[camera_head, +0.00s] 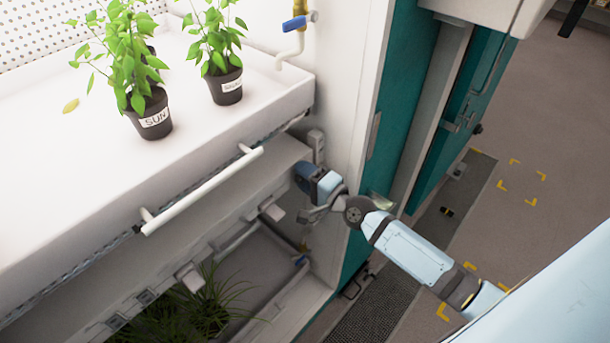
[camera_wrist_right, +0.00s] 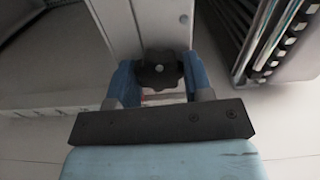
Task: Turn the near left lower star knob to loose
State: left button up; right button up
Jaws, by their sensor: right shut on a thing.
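In the right wrist view a black star knob (camera_wrist_right: 160,70) sits on a pale upright post (camera_wrist_right: 150,22). The two blue fingers of my right gripper (camera_wrist_right: 158,82) stand on either side of the knob, shut on it. In the head view my right gripper (camera_head: 306,180) reaches in from the right to the white post at the end of the shelf; the knob is hidden there behind the gripper and wrist. My left gripper is in neither view.
A white upper tray (camera_head: 60,190) holds two potted plants, one pot (camera_head: 150,115) labelled SUN. A white rail (camera_head: 205,190) runs along its front. Grassy plants (camera_head: 190,310) stand below. A teal door (camera_head: 400,75) stands right of the post. Floor (camera_head: 540,230) is open at right.

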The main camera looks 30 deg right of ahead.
jog(key=shift+n, duration=0.9)
jog(key=o, duration=0.9)
jog(key=b+v, duration=0.2)
jog(key=v, duration=1.1)
jog(key=shift+s+d, duration=0.15)
jog(key=shift+s, duration=0.2)
